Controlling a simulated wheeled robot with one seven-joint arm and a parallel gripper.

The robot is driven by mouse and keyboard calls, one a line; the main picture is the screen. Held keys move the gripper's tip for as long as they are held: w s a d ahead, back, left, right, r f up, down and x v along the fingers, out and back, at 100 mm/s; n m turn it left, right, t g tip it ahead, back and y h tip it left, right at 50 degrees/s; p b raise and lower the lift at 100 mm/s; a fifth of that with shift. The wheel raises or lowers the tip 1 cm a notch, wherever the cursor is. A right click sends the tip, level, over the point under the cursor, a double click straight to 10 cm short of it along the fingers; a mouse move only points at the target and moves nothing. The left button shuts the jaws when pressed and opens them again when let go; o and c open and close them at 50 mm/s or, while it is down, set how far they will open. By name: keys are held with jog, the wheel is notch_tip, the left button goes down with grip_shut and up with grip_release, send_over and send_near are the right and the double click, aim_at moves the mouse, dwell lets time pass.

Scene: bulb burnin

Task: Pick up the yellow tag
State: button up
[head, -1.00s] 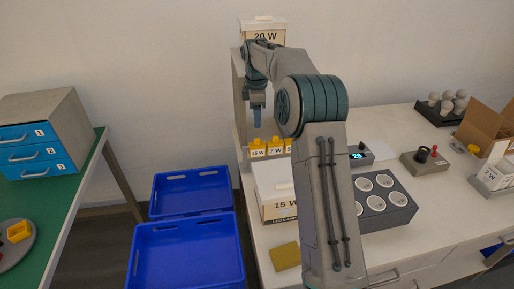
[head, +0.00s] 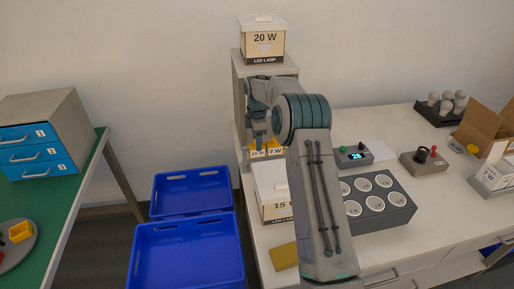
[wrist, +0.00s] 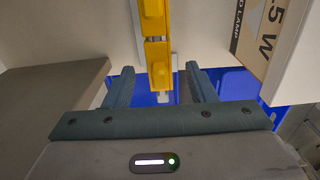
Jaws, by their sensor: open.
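Yellow tags (head: 273,145) stand in a row at the front of the grey shelf unit, above white labels reading 15 W and 7 W. My gripper (head: 259,141) points down right at the row's left part and hides some of it. In the wrist view the yellow pieces (wrist: 158,62) run from the top edge down to between my fingers. My gripper (wrist: 161,88) is open there, one finger on each side of the nearest yellow piece, with visible gaps and nothing clamped. The rest of the row is hidden behind my arm.
A 15 W lamp box (head: 267,188) stands close in front of the shelf, and a 20 W box (head: 262,42) on top of it. The shelf's grey side (head: 239,88) is near my gripper. Blue crates (head: 186,245) lie lower left. A grey socket block (head: 388,213) is right.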

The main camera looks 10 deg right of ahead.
jog(key=shift+f+p, duration=0.6)
jog(key=shift+f, duration=1.8)
jog(key=c, duration=1.1)
jog(key=shift+o, duration=0.2)
jog(key=shift+r, duration=0.15)
